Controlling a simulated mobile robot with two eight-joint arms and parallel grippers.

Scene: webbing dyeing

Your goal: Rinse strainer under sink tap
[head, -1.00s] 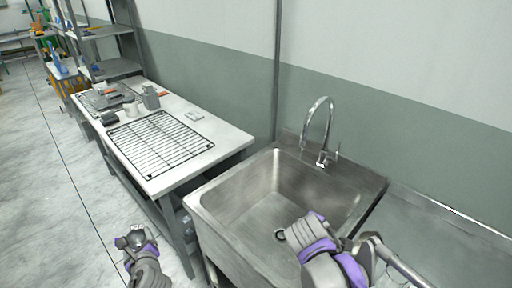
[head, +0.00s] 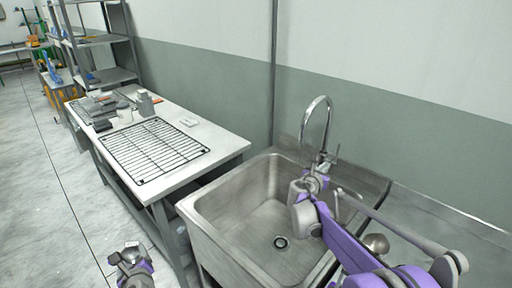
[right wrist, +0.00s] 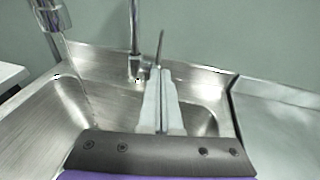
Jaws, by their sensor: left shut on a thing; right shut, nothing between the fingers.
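The steel sink (head: 235,200) stands in front of me, with its curved tap (head: 317,115) at the back. The tap's spout (right wrist: 55,18) and lever (right wrist: 160,48) show in the right wrist view. A faint streak below the spout could be water. My right gripper (head: 318,172) is at the tap's base; its fingers (right wrist: 163,100) are shut and empty, right by the lever. I cannot tell whether they touch it. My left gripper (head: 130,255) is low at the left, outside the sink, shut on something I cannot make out. I cannot identify the strainer.
A white table (head: 225,150) left of the sink carries a black wire rack (head: 150,150) and several small items. A grey shelf (head: 105,75) stands behind it. A steel counter (head: 450,245) lies right of the sink. The floor (head: 40,200) at the left is open.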

